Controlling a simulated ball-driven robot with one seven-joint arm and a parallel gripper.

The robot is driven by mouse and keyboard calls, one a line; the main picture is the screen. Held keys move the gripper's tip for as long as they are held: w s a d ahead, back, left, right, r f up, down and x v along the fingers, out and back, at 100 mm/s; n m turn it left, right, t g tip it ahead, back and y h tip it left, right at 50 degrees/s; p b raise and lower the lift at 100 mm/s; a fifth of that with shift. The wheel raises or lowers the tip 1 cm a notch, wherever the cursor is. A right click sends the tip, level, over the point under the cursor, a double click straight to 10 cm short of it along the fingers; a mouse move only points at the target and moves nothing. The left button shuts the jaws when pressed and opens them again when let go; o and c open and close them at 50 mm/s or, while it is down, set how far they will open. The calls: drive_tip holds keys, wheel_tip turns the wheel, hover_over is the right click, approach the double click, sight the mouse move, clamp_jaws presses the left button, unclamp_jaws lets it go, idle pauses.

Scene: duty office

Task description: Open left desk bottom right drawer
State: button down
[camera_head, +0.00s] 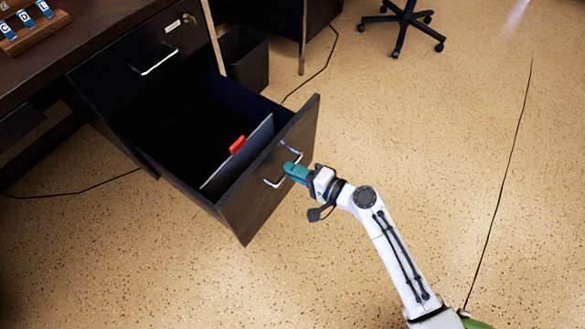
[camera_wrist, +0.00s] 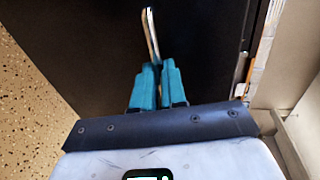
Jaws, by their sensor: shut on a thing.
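The bottom drawer (camera_head: 262,190) of the dark desk is pulled far out, with its dark front facing my arm. Its metal handle (camera_head: 270,182) is on the front panel. My gripper (camera_head: 290,170) is at this handle with its teal fingers shut on it. In the wrist view, the handle (camera_wrist: 151,35) runs up from between the teal fingertips of my gripper (camera_wrist: 157,68), against the dark drawer front (camera_wrist: 100,50). The part of the handle between the fingers is hidden.
A divider with a red tab (camera_head: 237,145) stands inside the drawer. A shut upper drawer (camera_head: 140,62) with a handle and lock is above. A dark bin (camera_head: 245,58) stands behind, and a wheeled chair base (camera_head: 402,22) is at the back.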

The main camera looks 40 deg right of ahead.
drive_tip(key=shift+f, duration=0.1)
drive_tip(key=c, duration=1.2)
unclamp_jaws()
drive_tip(key=p+v, duration=0.1)
drive_tip(key=v, duration=0.9)
drive_tip(key=shift+s, duration=0.35)
drive_tip(key=shift+d, duration=0.1)
